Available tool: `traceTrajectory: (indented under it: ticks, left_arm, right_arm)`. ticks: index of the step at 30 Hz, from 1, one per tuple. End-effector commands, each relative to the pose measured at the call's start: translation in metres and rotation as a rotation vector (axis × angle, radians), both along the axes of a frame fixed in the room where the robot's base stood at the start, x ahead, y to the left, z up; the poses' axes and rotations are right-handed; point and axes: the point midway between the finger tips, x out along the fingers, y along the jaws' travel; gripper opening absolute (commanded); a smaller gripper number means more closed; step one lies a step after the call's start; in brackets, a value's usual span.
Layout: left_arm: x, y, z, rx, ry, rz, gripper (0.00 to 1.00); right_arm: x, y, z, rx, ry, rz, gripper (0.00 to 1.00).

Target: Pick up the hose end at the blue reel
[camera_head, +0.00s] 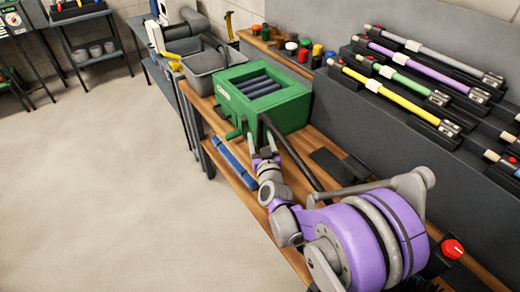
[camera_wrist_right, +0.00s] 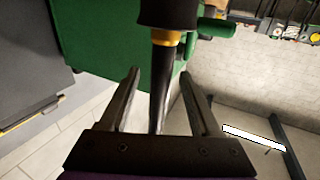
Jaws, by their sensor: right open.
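My right gripper (camera_head: 264,152) is open, low beside the front of the green box in the head view. In the right wrist view its two dark fingers (camera_wrist_right: 158,74) are spread. A black tube with a yellow ring (camera_wrist_right: 165,39) runs between them, with a gap on both sides. The black tube (camera_head: 292,157) slants beside the gripper in the head view. I cannot tell whether it is the hose end. No clearly blue reel shows. A large purple drum shape with grey bands (camera_head: 352,240) fills the front; whether it is a reel or my arm is unclear. My left gripper is not in view.
The green box (camera_head: 285,112) holds several dark blue rods on the wooden bench (camera_head: 318,222). A blue roll (camera_head: 237,163) lies along the bench's left side. A red button (camera_head: 453,249) sits front right. The floor at left is clear.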

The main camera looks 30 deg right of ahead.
Motion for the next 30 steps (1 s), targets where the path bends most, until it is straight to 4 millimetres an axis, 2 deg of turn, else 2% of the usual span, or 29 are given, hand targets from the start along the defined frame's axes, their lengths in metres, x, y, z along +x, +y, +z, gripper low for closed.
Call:
traceTrajectory:
  ticks: [6, 15, 17, 30]
  left_arm:
    - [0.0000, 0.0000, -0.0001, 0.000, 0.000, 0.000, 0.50]
    - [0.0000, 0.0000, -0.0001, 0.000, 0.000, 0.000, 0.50]
    - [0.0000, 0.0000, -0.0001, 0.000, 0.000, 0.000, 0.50]
    - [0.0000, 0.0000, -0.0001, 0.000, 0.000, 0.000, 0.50]
  right_arm:
    - [0.0003, -0.0001, -0.0001, 0.000, 0.000, 0.000, 0.62]
    - [0.0001, 0.0001, 0.0000, 0.001, 0.000, 0.000, 0.08]
    - [0.0002, 0.0002, 0.0000, 0.001, 0.000, 0.000, 0.00]
    - [0.0001, 0.0002, 0.0000, 0.001, 0.000, 0.000, 0.00]
